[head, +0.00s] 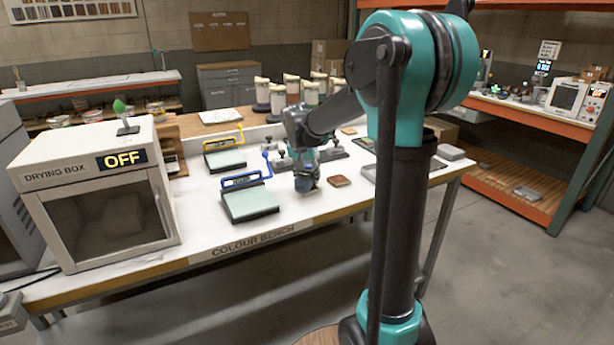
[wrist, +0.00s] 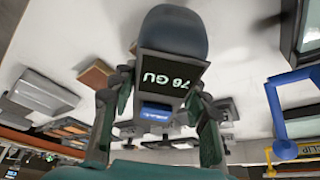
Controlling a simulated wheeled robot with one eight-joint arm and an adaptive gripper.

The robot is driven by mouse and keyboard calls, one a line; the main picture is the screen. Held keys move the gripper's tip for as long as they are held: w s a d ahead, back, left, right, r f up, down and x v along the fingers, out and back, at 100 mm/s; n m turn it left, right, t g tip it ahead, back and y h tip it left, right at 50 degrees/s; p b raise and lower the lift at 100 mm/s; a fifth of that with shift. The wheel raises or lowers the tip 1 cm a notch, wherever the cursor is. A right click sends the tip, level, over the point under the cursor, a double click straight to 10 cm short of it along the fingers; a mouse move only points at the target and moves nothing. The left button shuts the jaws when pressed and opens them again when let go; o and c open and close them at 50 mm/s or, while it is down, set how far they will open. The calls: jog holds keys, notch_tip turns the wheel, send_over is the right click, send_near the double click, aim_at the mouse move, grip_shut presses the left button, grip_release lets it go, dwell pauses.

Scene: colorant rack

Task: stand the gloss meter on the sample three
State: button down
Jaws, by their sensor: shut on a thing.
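My gripper (head: 305,166) is low over the middle of the colour bench. It is shut on the gloss meter (head: 306,184), a dark grey rounded body. In the wrist view the gloss meter (wrist: 170,45) sits between the fingers of my gripper (wrist: 160,88), its display reading 78 GU, upside down. I cannot tell whether it touches the bench. A small reddish-brown square panel (head: 340,181) lies just right of it; it also shows in the wrist view (wrist: 97,75). An orange panel (head: 349,131) lies farther back. No number is readable, so I cannot tell which is sample three.
A pale green board with a blue clip bar (head: 250,204) lies left of my gripper, and one with a yellow bar (head: 225,160) behind it. The drying box (head: 95,190), reading OFF, stands at the left. Several jars (head: 293,88) stand behind. White bench (head: 300,208) is clear in front.

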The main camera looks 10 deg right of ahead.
jog(key=shift+f, duration=0.1)
jog(key=c, duration=0.8)
grip_release()
jog(key=v, duration=1.2)
